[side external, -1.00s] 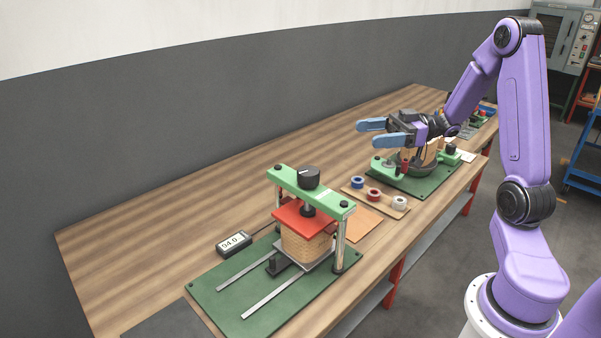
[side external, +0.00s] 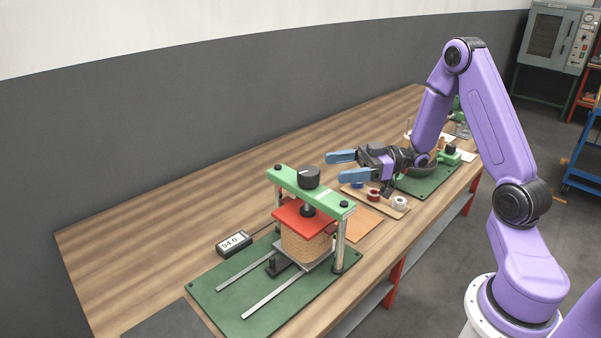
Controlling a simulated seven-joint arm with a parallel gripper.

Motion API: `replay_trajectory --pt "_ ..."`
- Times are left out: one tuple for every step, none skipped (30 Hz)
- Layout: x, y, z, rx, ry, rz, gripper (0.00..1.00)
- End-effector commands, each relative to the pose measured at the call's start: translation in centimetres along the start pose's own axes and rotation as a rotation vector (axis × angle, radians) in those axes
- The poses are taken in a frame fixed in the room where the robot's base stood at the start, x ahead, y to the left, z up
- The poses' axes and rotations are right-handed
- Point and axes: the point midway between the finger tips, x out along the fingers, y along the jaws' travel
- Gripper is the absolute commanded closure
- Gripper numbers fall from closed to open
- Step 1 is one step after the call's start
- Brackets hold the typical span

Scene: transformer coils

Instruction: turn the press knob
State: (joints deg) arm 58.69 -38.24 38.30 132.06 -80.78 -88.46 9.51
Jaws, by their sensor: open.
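The press knob (side external: 309,177) is a black round knob on top of the green crossbar (side external: 327,198) of the press. Below the crossbar, a red plate (side external: 300,214) rests on a tan wound coil (side external: 303,247). My gripper (side external: 341,166) has two blue fingers, spread apart and empty. It is to the right of and behind the knob in the picture, apart from it, with the fingers pointing left. The fingers are roughly level with the knob in the picture; their true height gap is hard to tell.
A small display reading 94.0 (side external: 234,244) lies left of the press. A tray with several tape rolls (side external: 400,203) sits right of the press, partly behind my gripper. A second green fixture (side external: 430,181) stands farther back. The table's left back area is clear.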

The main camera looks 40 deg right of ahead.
Motion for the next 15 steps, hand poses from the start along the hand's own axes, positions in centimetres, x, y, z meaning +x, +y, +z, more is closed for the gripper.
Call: replay_trajectory --pt "1.1 -0.1 0.0 0.000 0.000 -0.006 0.20" --pt "1.6 -0.1 0.0 0.000 -0.001 -0.006 0.20" --pt "2.4 -0.1 0.0 0.000 -0.001 -0.006 0.20" --pt "3.0 -0.1 0.0 -0.001 -0.001 -0.005 0.20" --pt "3.5 -0.1 0.0 -0.001 -0.001 -0.006 0.20" --pt "4.3 -0.1 0.0 -0.001 -0.001 -0.005 0.20" --pt "4.8 -0.1 0.0 0.000 0.000 -0.006 0.20" --pt "5.4 -0.1 0.0 -0.001 0.000 -0.005 0.20" --pt "6.1 -0.1 0.0 -0.001 0.000 -0.006 0.20" --pt "6.6 -0.1 0.0 -0.001 0.000 -0.005 0.20" --pt "7.0 -0.1 0.0 -0.001 -0.001 -0.004 0.20" --pt "7.6 -0.1 0.0 -0.001 -0.001 -0.004 0.20" --pt "8.1 -0.1 0.0 -0.001 -0.001 -0.004 0.20" --pt "8.4 -0.1 0.0 -0.001 -0.001 -0.003 0.20" --pt "8.8 -0.1 0.0 0.000 -0.001 -0.003 0.20"
